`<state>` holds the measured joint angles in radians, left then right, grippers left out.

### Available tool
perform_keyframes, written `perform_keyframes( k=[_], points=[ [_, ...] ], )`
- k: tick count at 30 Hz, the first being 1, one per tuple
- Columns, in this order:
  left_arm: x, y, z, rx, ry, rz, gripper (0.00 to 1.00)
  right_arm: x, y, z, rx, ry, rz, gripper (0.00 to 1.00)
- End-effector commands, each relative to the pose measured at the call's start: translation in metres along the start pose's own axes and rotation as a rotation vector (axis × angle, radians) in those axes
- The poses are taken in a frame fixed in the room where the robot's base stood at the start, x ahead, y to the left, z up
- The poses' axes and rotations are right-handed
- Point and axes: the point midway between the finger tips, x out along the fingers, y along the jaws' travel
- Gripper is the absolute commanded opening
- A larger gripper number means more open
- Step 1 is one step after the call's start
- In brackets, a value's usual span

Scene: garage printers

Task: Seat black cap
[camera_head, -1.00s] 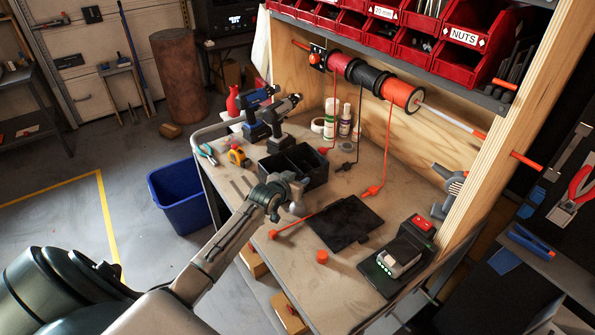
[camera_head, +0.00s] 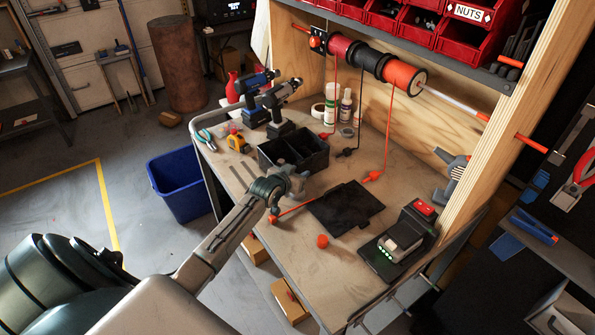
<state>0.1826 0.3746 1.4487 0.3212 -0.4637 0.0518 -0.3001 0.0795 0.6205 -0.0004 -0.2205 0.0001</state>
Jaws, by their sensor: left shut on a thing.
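My left gripper (camera_head: 284,190) is over the workbench (camera_head: 264,261), by the near edge of the black bin and left of the black mat. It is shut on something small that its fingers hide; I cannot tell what. A short orange-red wire with an orange cap (camera_head: 272,219) on its near end lies just below the fingers; I cannot tell whether they touch. A loose orange cap (camera_head: 322,241) sits on the bench. A black end piece (camera_head: 345,152) hangs on the black wire from the spools. No loose black cap shows clearly. My right gripper is out of view.
A black divided bin (camera_head: 294,153) stands behind the gripper. A black mat (camera_head: 346,209) lies right of it, and a black device with green lights (camera_head: 398,243) stands at the right edge. Spools (camera_head: 403,80) hang above with wires dangling. Drills and bottles stand behind.

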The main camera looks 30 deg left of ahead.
Motion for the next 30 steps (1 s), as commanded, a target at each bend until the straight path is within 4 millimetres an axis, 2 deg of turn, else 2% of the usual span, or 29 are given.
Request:
perform_keyframes(
  k=[1, 7, 30],
  points=[
    [0.003, 0.0, 0.008, -0.001, 0.0, 0.0, 0.14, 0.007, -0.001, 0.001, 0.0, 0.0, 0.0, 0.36],
    [0.007, 0.0, 0.018, -0.001, 0.001, 0.0, 0.14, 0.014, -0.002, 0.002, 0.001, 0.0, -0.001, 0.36],
    [0.007, 0.0, 0.018, -0.001, 0.0, 0.0, 0.14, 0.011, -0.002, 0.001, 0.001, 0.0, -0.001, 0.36]
  ],
)
